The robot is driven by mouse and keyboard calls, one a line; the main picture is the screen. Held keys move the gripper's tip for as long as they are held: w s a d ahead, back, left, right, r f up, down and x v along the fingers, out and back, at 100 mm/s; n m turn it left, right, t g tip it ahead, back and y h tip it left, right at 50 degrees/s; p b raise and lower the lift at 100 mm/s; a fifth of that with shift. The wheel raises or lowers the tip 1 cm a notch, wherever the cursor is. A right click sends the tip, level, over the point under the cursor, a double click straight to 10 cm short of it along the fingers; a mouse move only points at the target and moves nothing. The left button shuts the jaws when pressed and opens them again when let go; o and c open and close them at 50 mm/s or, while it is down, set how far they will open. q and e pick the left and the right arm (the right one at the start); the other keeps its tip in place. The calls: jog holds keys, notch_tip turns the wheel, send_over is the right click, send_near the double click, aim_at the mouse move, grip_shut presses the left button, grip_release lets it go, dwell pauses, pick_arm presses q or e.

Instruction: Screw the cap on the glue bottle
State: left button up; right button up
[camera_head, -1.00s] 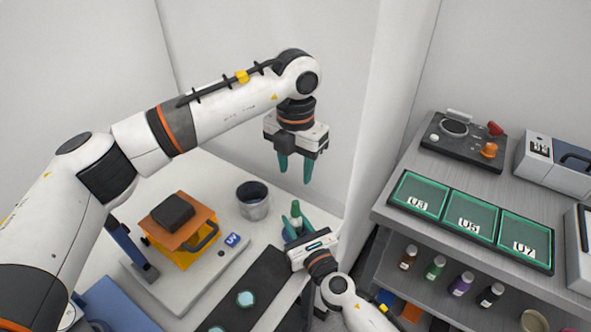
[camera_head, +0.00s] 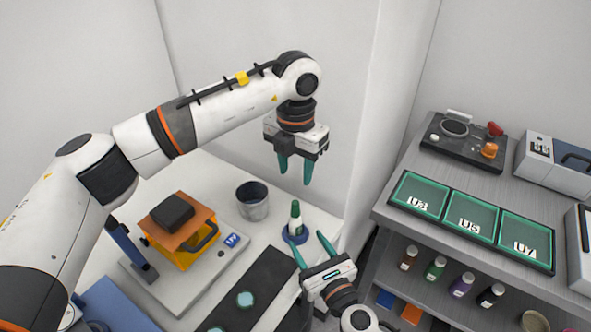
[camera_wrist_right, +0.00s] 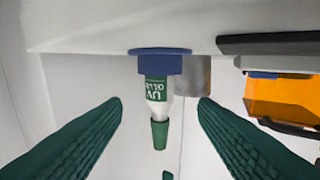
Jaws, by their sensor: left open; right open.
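The glue bottle (camera_head: 295,226) stands upright in a round blue holder (camera_head: 286,238) near the right end of the white table. A green cap (camera_head: 295,206) sits on its top; I cannot tell how tight it is. In the right wrist view, which is upside down, the bottle (camera_wrist_right: 156,88), green cap (camera_wrist_right: 160,134) and blue holder (camera_wrist_right: 160,63) show between the spread fingers, not touched. My right gripper (camera_head: 308,240) is open and empty, just in front of the bottle. My left gripper (camera_head: 295,176) is open and empty, high above the bottle, fingers down.
A grey metal cup (camera_head: 252,208) stands behind and left of the bottle. The UV unit with an orange top (camera_head: 180,222) is further left. A black strip (camera_head: 258,280) lies in front. A grey shelf with trays (camera_head: 470,222) stands to the right.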

jog(key=shift+b+v, duration=0.35)
jog(key=shift+v, duration=2.05)
